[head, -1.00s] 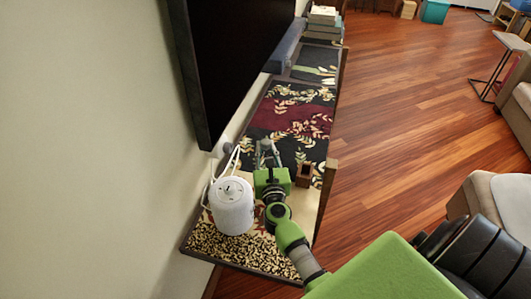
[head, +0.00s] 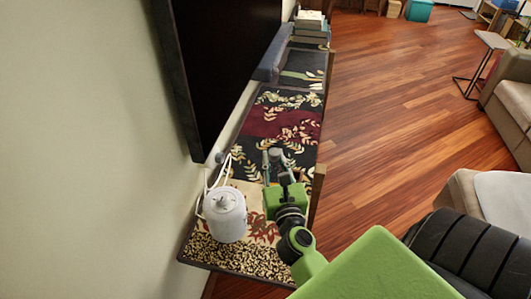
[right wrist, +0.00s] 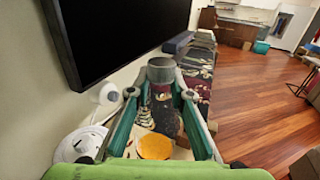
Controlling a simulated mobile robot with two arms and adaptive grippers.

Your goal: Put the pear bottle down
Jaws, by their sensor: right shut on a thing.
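My right gripper (head: 277,166) points away from me above the patterned shelf top. Its fingers are shut on the pear bottle, whose dark grey cap (right wrist: 161,70) stands up between the fingertips in the right wrist view. In the head view the bottle (head: 277,157) shows only as a small grey shape between the fingers. The bottle's lower part is largely hidden, and I cannot tell whether its base touches the shelf top. My left gripper is not in view.
A white lidded pot-like appliance (head: 225,213) stands left of my right gripper. A black screen (head: 215,70) hangs on the wall above the shelf top (head: 285,128). Stacked books (head: 310,28) lie at the far end. The patterned surface beyond the gripper looks clear.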

